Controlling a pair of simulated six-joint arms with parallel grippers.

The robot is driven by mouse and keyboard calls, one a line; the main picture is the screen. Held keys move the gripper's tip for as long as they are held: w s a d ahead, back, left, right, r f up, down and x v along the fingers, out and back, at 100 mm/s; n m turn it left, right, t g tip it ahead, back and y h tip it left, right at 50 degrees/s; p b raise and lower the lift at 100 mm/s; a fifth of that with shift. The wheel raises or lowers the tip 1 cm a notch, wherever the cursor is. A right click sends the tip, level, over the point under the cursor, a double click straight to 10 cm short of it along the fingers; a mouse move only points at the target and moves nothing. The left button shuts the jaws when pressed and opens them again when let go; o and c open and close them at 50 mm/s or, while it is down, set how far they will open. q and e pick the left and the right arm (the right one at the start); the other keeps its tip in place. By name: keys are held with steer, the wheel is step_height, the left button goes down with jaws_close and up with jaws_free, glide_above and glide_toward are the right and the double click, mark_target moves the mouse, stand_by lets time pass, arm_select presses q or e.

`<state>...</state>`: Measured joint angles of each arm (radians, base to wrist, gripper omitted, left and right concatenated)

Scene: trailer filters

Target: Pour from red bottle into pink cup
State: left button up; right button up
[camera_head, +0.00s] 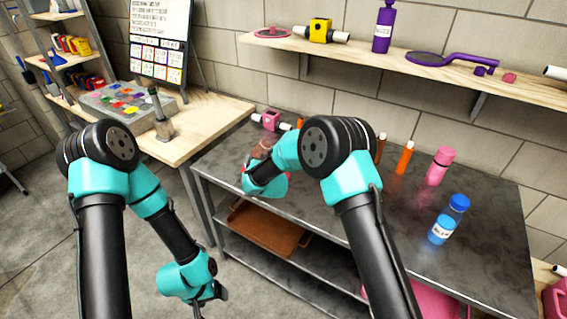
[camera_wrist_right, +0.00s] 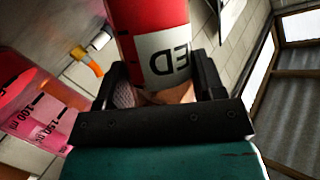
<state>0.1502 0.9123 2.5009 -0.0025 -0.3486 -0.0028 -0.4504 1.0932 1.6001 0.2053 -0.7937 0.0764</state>
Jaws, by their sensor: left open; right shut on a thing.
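The red bottle (camera_wrist_right: 158,35), with a white label, is between the fingers of my right gripper (camera_wrist_right: 165,90) in the right wrist view, and the gripper is shut on it. A see-through pink cup with measuring marks (camera_wrist_right: 38,105) is at the left of that view, apart from the bottle. In the head view my right gripper (camera_head: 247,178) is over the left part of the metal table, mostly hidden by my arm. A dull reddish shape (camera_head: 262,149) shows just beyond it; I cannot tell which thing it is. My left gripper (camera_head: 208,303) hangs low, open and empty, left of the table.
A wall shelf (camera_head: 350,52) hangs behind. A wooden desk (camera_head: 215,112) adjoins at left.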

mark_target(255, 151)
steer(key=shift+a+n+g+h, duration=0.2)
steer(key=shift+n+h, duration=0.2)
steer(key=shift+n, duration=0.25)
steer(key=shift+a+n+g+h, duration=0.1)
steer(key=shift+n+g+h, duration=0.1)
steer(key=shift+n+h, duration=0.35)
steer(key=shift+f+n+h, duration=0.15)
steer(key=shift+n+h, duration=0.2)
steer(key=shift+n, duration=0.35)
steer(key=shift+g, duration=0.3)
steer(key=shift+d, duration=0.1)
steer(key=shift+r, duration=2.5)
